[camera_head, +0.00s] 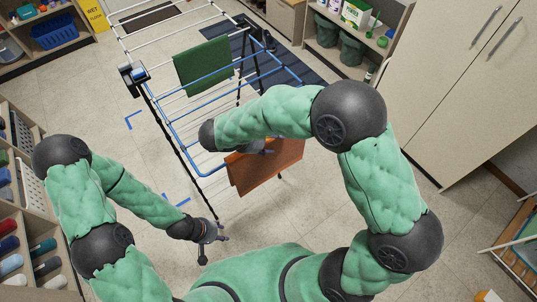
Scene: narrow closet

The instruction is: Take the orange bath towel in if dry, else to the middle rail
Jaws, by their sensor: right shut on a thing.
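The orange bath towel (270,168) hangs at the near end of the drying rack, below my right forearm. My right gripper (262,151) is at the towel's upper edge and shut on it; the forearm and wrist hide part of the grip. I cannot tell whether the towel still touches a rail, or whether it is dry. The drying rack (168,100) has white rails and a blue-railed section. My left gripper (213,246) is low at the front, left of the towel, with its fingers apart and empty.
A green towel (203,66) hangs farther back on the rack. A small device (133,74) sits on the rack's left side. Shelves line the left wall, and a tall cabinet (455,75) stands at right. Floor left of the rack is clear.

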